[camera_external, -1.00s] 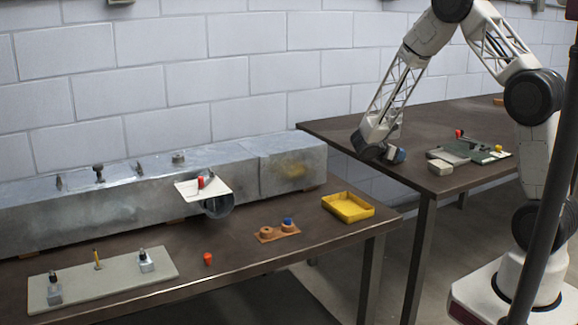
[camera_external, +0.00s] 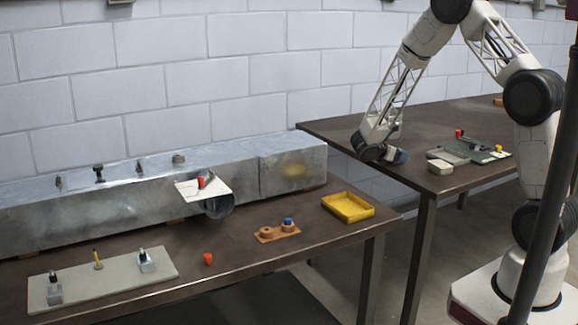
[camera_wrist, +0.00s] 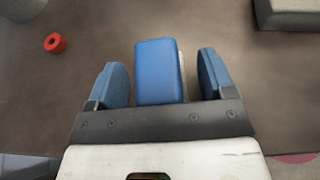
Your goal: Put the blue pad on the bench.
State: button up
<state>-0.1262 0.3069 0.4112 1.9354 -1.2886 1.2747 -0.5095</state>
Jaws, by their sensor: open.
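The blue pad (camera_wrist: 155,72) is a rounded block with a pale strip along its right side. In the wrist view it stands between the two blue-tipped fingers of my gripper (camera_wrist: 169,80), with a gap on each side. My gripper is open. In the external view my gripper (camera_external: 386,152) is low over the near left part of the right-hand bench (camera_external: 425,115). A small blue part shows at its end there, but I cannot tell pad from fingertip. Whether the pad's underside touches the bench is hidden.
A pale block (camera_external: 439,166) lies just right of my gripper, with a grey-green tray (camera_external: 470,150) beyond it. A red ring (camera_wrist: 55,43) lies on the bench in the wrist view. The left-hand bench holds a metal duct (camera_external: 120,200) and a yellow tray (camera_external: 347,207).

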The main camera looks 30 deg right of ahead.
jog(key=shift+v, duration=3.95)
jog(key=shift+w, duration=0.1)
jog(key=shift+s+d+r, duration=0.15)
jog(key=shift+s+r, duration=0.1)
jog(key=shift+r, duration=0.2)
jog(key=s+d+r+m+g+y, duration=0.25)
jog(key=s+r+m+y, duration=0.5)
jog(key=s+r, duration=0.9)
jog(key=s+a+r+m+t+y, duration=0.1)
jog(key=s+m, duration=0.4)
jog(key=s, duration=0.6)
jog(key=s+a+r+m+t+y, duration=0.1)
jog(key=s+r+m+t+y, duration=0.3)
jog(key=s, duration=0.8)
jog(key=shift+a+r+m+y, duration=0.35)
jog(key=shift+r+m+y, duration=0.25)
jog(key=shift+m, duration=0.35)
jog(key=shift+c, duration=0.4)
